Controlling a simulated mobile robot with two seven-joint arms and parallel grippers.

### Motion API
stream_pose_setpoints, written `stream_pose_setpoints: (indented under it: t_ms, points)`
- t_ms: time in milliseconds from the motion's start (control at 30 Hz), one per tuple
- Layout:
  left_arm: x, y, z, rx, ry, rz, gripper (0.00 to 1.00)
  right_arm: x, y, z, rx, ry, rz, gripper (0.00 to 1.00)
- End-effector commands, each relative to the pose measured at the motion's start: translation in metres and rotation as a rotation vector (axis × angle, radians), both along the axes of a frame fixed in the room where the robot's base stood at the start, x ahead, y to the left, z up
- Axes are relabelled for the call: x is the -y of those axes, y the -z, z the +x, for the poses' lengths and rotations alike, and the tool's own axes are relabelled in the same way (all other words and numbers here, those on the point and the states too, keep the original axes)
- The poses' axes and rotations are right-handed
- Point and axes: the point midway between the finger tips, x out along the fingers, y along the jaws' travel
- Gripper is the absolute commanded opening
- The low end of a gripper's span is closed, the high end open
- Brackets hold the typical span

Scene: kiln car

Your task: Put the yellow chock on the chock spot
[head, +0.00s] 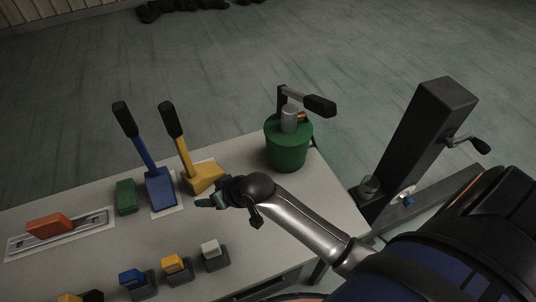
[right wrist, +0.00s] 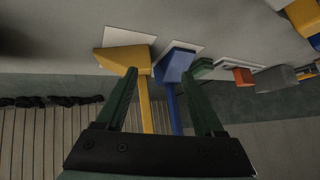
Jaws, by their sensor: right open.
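The yellow chock (head: 203,179) is a wedge with a long yellow handle and black grip, standing at the table's far side. My right gripper (head: 206,202) is open and empty, just in front of the yellow chock. In the wrist view the gripper (right wrist: 162,72) has one fingertip overlapping the wedge; contact cannot be told. My left gripper is out of view.
A blue chock (head: 159,188) with a similar handle stands left of the yellow one, near a green block (head: 125,197) and an orange block (head: 50,225) on a rail. A green canister (head: 288,148) stands at right. Small coloured blocks line the front.

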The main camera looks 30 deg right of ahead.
Motion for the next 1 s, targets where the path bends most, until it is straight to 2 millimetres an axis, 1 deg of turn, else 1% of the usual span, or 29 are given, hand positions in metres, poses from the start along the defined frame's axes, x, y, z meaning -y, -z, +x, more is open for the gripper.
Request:
stream_pose_setpoints:
  t_ms: [33, 167, 200, 333, 400, 500, 600, 700, 1000]
  points:
    - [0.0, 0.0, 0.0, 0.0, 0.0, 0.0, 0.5, 0.004, 0.017, -0.018, 0.001, 0.008, -0.002, 0.7]
    - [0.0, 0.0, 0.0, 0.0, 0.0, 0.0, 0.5, 0.016, 0.047, -0.056, 0.032, 0.023, -0.021, 0.7]
    - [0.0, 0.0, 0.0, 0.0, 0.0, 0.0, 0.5, 0.02, 0.055, -0.069, 0.041, 0.028, -0.031, 0.7]
    - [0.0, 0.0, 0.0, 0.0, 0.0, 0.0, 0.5, 0.033, 0.076, -0.111, 0.073, 0.035, -0.066, 0.7]
    - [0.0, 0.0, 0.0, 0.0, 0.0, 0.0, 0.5, 0.039, 0.083, -0.132, 0.086, 0.036, -0.086, 0.7]
    - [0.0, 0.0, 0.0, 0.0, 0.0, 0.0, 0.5, 0.047, 0.089, -0.156, 0.106, 0.033, -0.111, 0.7]
    - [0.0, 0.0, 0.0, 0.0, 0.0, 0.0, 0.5, 0.051, 0.091, -0.171, 0.12, 0.03, -0.128, 0.7]
    - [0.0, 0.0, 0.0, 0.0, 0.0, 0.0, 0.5, 0.053, 0.092, -0.178, 0.127, 0.027, -0.138, 0.7]
    - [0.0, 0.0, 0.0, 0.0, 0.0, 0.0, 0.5, 0.053, 0.092, -0.179, 0.129, 0.027, -0.138, 0.7]
